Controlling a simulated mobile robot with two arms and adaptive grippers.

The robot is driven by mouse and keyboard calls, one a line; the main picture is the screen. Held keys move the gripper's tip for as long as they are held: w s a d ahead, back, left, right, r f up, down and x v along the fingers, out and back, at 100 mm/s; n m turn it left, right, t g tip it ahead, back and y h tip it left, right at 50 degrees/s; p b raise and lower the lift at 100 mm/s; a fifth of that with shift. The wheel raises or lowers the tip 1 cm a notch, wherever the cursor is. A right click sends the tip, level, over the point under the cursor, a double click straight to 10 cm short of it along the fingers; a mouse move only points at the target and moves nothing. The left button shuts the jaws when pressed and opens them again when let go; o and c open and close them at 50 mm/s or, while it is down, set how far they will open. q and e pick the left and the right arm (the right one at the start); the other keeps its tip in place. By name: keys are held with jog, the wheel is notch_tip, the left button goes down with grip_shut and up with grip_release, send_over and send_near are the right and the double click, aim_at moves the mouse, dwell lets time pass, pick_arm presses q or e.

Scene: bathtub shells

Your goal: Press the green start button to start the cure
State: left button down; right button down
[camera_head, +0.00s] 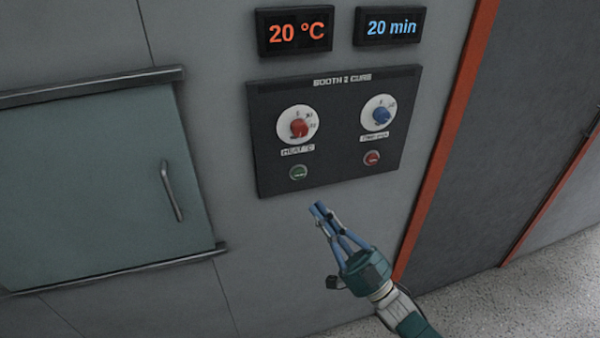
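The green start button (299,173) sits at the lower left of the dark control panel (335,170), under a red heat knob (299,127). A red button (372,158) is at the lower right, under a blue knob (381,115). My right gripper (318,208) is below the panel, its blue fingers pointing up and left towards the green button. A gap in the picture lies between the fingertips and the button. The fingertips look close together with nothing between them. My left gripper is not in view.
Two displays above the panel read 20 °C (295,32) and 20 min (390,26). A green-grey door (90,190) with a vertical handle (172,191) is at the left. An orange upright strip (445,140) borders the wall at the right.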

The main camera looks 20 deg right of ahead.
aim_at(299, 174)
jog(key=shift+w+a+b, duration=0.15)
jog(key=shift+w+b, duration=2.1)
jog(key=shift+w, duration=2.15)
jog(key=shift+w+f, duration=0.1)
jog(key=shift+w+b, duration=0.3)
jog(key=shift+w, duration=0.05)
jog(key=shift+w+b, duration=0.3)
jog(key=shift+w, duration=0.05)
jog(key=shift+s, duration=0.1)
jog(key=shift+s+p, duration=0.45)
jog(key=shift+s, duration=0.3)
